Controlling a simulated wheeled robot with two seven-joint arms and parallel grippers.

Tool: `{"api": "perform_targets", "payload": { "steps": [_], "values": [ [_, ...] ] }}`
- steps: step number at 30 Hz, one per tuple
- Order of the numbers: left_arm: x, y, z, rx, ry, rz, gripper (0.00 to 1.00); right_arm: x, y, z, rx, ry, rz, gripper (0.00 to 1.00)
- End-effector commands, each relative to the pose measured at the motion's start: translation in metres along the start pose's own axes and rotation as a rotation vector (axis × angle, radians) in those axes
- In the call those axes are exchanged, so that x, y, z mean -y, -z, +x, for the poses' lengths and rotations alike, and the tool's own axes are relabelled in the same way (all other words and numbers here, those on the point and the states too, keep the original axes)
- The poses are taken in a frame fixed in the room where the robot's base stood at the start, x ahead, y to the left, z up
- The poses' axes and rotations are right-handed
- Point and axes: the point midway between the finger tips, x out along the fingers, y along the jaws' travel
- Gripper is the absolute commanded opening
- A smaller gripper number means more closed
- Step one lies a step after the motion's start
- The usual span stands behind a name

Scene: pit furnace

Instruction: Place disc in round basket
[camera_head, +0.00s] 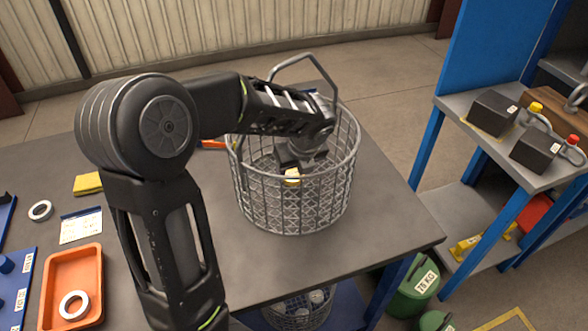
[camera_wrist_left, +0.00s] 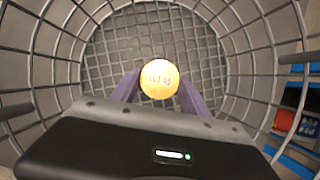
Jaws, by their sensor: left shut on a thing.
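The round basket (camera_head: 293,207) is a grey wire mesh basket with a raised handle, standing on the table. My left arm reaches over its rim and my left gripper (camera_head: 291,168) is inside it. The gripper is shut on the disc (camera_head: 292,175), which looks pale yellow. My right gripper is not in view.
An orange tray (camera_head: 73,285) holding a white ring stands at the table's left, with another white ring (camera_head: 41,210) and a label card (camera_head: 81,225) nearby. A blue shelf rack (camera_head: 478,170) with dark blocks stands at right. The table's right front is clear.

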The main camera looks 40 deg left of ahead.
Motion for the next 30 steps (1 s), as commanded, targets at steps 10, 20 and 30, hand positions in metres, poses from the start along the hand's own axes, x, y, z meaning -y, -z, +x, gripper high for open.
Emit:
{"api": "perform_targets", "payload": {
  "steps": [10,20,30],
  "values": [
    [0.0003,0.0045,0.0103,0.0,0.001,0.0,0.0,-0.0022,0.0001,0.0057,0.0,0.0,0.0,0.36],
    [0.0,0.0048,0.0106,-0.001,0.0,0.0,0.68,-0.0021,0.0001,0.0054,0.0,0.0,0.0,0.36],
    [0.0,0.0044,0.0099,0.0,0.0,0.0,0.76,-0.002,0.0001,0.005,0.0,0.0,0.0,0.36]
  ]
}}
